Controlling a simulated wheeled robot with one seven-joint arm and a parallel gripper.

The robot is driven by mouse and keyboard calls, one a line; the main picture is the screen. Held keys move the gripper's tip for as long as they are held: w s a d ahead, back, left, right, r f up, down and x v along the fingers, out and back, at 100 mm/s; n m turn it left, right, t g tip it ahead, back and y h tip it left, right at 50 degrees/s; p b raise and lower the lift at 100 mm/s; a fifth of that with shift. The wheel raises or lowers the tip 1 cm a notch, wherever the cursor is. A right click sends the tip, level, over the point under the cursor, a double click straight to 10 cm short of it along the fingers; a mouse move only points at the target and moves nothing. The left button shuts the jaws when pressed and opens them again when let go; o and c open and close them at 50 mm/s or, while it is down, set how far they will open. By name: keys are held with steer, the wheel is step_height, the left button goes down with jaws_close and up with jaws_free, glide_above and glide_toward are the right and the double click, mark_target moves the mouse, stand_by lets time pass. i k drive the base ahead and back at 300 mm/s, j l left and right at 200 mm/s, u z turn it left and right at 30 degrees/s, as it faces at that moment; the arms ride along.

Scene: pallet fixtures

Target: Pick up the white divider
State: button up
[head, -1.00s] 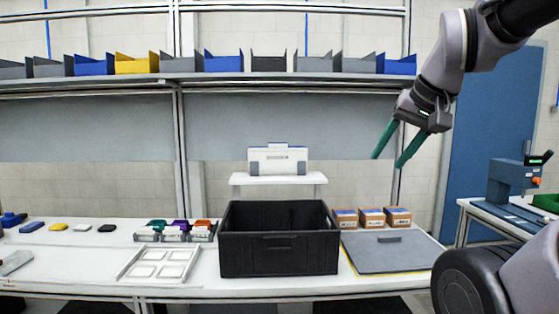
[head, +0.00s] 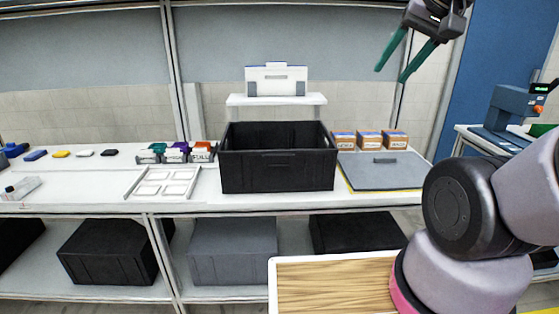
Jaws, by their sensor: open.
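A flat white divider (head: 163,183) with several square compartments lies on the white workbench, left of the black crate. A white panel with a slotted handle (head: 276,80) stands upright on a small white riser behind the crate; I cannot tell whether it is also a divider. My gripper (head: 390,75) is open and empty, its two green fingers pointing down and left. It is high at the upper right, far from the white divider.
The open black crate (head: 277,174) stands mid-bench. Right of it are a grey lid (head: 385,172) and small cardboard boxes (head: 369,140). Coloured bins (head: 176,152) and small blocks lie at left. Dark crates (head: 108,252) fill the lower shelf. A wooden-topped surface (head: 333,285) is in front.

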mark_target(274, 79)
steer(key=i+l+u, duration=0.2)
steer(key=i, duration=0.3)
steer(key=i+l+u, duration=0.15)
steer(key=i, duration=0.35)
steer(key=l, duration=0.15)
steer(key=j, duration=0.15)
